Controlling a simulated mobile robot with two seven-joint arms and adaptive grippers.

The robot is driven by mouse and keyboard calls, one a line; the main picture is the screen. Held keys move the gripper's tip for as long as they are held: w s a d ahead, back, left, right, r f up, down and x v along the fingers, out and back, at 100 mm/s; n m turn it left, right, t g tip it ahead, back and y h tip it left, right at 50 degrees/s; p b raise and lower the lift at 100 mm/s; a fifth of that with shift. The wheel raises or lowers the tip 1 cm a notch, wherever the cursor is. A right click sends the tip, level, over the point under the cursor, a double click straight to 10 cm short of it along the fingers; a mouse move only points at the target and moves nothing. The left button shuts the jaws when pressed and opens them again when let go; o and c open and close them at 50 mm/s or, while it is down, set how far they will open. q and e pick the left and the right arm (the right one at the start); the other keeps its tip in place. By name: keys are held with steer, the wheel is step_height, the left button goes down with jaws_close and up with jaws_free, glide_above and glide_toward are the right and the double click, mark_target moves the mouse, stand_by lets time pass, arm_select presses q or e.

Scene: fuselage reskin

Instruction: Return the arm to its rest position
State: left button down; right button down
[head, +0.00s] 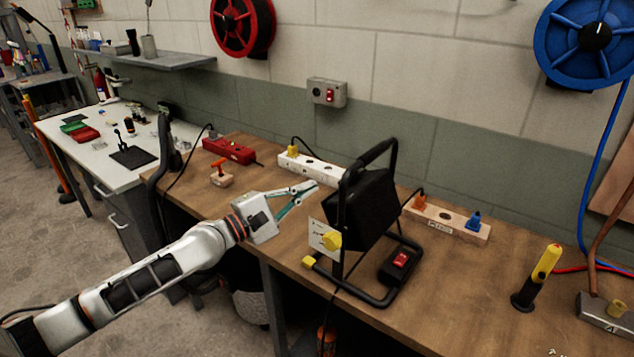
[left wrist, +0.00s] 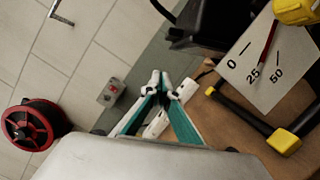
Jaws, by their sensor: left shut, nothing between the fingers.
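My left arm comes in from the left in the head view and reaches over the wooden workbench (head: 270,238). My left gripper (head: 314,186) is shut and empty, just left of the black work lamp (head: 362,205) on its tubular stand. I cannot tell whether the fingertips touch the lamp. In the left wrist view the left gripper (left wrist: 160,82) shows its fingertips together, with the dial plate (left wrist: 256,68) marked 0, 25 and 50 to the right. My right gripper is not in view.
A white power strip (head: 312,168), a red block (head: 229,151) and a wooden socket strip (head: 446,217) lie along the wall. A black-and-yellow tool (head: 537,276) stands at right. A wall switch box (head: 327,92) hangs above. The front right of the bench is mostly clear.

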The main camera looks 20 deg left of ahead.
arm_select(q)
steer(key=r+b+v, duration=0.1)
steer(key=v, duration=0.5)
steer(key=s+d+f+m+g, duration=0.1)
steer(key=s+d+f+m, duration=0.1)
steer(key=d+f+m, duration=0.1)
steer(key=s+d+f+m+g, duration=0.1)
steer(key=s+d+f+m, duration=0.2)
steer(key=s+d+f+m+g, duration=0.1)
steer(key=s+d+f+m, duration=0.1)
steer(key=d+f+m, duration=0.1)
steer(key=shift+s+d+g+h, duration=0.15)
steer(key=shift+s+g+h, duration=0.15)
steer(key=shift+s+g, duration=0.1)
steer(key=s+d+f+m+y, duration=0.1)
steer(key=s+f+m+y, duration=0.2)
steer(key=s+f+m, duration=0.3)
steer(key=s+a+f+m+g+y, duration=0.2)
steer(key=s+a+f+m+y, duration=0.3)
steer(key=a+f, duration=0.3)
steer(key=s+a+f+m+g+y, duration=0.25)
steer(key=s+a+y, duration=0.65)
steer(key=a, duration=0.5)
steer(key=d+f+n+t+h, duration=0.2)
steer(key=d+f+h, duration=0.6)
steer(key=d+f, duration=0.5)
steer(key=w+d+t, duration=0.1)
steer(key=d, duration=0.2)
steer(key=shift+d, duration=0.2)
